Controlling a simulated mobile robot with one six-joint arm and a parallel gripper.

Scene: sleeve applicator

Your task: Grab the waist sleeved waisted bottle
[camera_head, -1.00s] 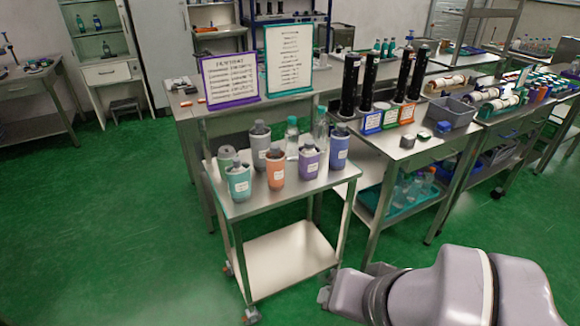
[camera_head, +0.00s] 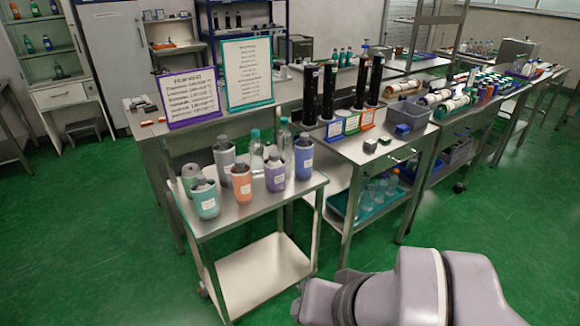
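Several sleeved bottles stand upright on a small steel cart (camera_head: 233,222). A teal-sleeved bottle (camera_head: 205,202), an orange-sleeved bottle (camera_head: 241,185), a purple-sleeved bottle (camera_head: 275,176) and a blue-sleeved bottle (camera_head: 304,160) have white labels. A grey-sleeved bottle (camera_head: 224,158) and a pale grey-green cylinder (camera_head: 190,178) stand behind. The sleeves hide most of each shape, and I cannot tell which is the waisted one. My arm's end (camera_head: 320,298) is low at the bottom right, in front of the cart and apart from the bottles. Its fingers do not show clearly.
Clear bottles (camera_head: 257,160) stand behind the sleeved ones. A purple-framed sign (camera_head: 188,95) and a teal-framed sign (camera_head: 248,73) stand on the bench behind. Black columns (camera_head: 328,92) and a grey bin (camera_head: 408,118) are on the right bench. Green floor is free at left and right.

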